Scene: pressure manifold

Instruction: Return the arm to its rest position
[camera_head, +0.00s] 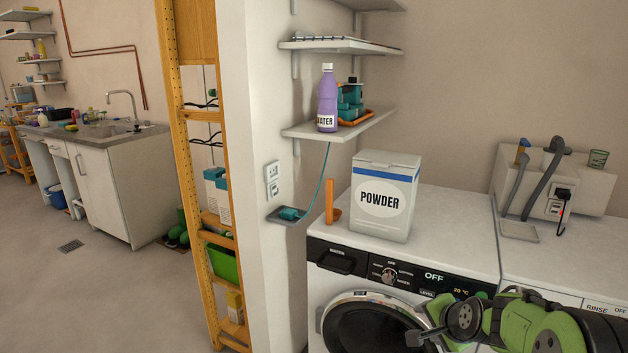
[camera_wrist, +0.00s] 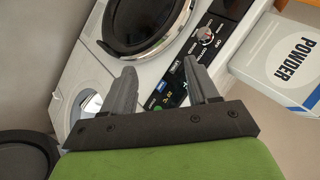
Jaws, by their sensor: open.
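My green arm reaches in from the lower right of the head view. My gripper (camera_head: 416,338) is in front of the washing machine's (camera_head: 318,283) front panel, beside the round door. In the wrist view both grey fingers of my gripper (camera_wrist: 162,92) are spread apart, with nothing between them. The machine's panel and round door show beyond the fingertips. Part of the machine's front is hidden behind my arm.
A white POWDER box (camera_head: 384,196) and an orange scoop (camera_head: 332,203) stand on the washing machine. A purple WATER bottle (camera_head: 327,98) stands on a wall shelf (camera_head: 365,129). A second white appliance (camera_head: 560,250) adjoins on the right. Open floor (camera_head: 90,290) lies left.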

